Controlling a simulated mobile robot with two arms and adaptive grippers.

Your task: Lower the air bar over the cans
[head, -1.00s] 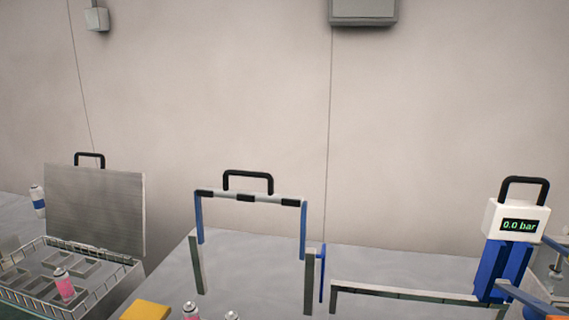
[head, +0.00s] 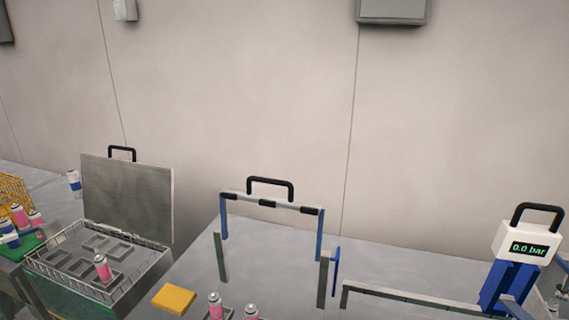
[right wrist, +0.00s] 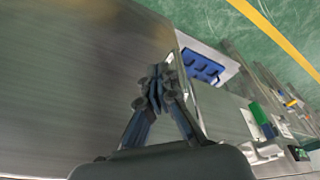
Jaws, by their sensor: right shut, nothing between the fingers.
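The air bar (head: 289,206) is a grey crossbar with dark bands and a black handle (head: 271,183) on top. It stands raised on blue side arms above grey posts (head: 222,257) on the bench. My right gripper (right wrist: 155,88) is shut and empty in the right wrist view, over or beside a grey metal surface (right wrist: 70,75). Neither the air bar nor the cans are recognisable in that view.
A wire basket (head: 100,285) with one pink can (head: 102,268) and an upright lid (head: 128,197) stands left. A yellow block (head: 174,299) lies on the bench. A gauge box (head: 527,245) reading 0.0 bar stands right. A blue tray (right wrist: 202,66) shows in the wrist view.

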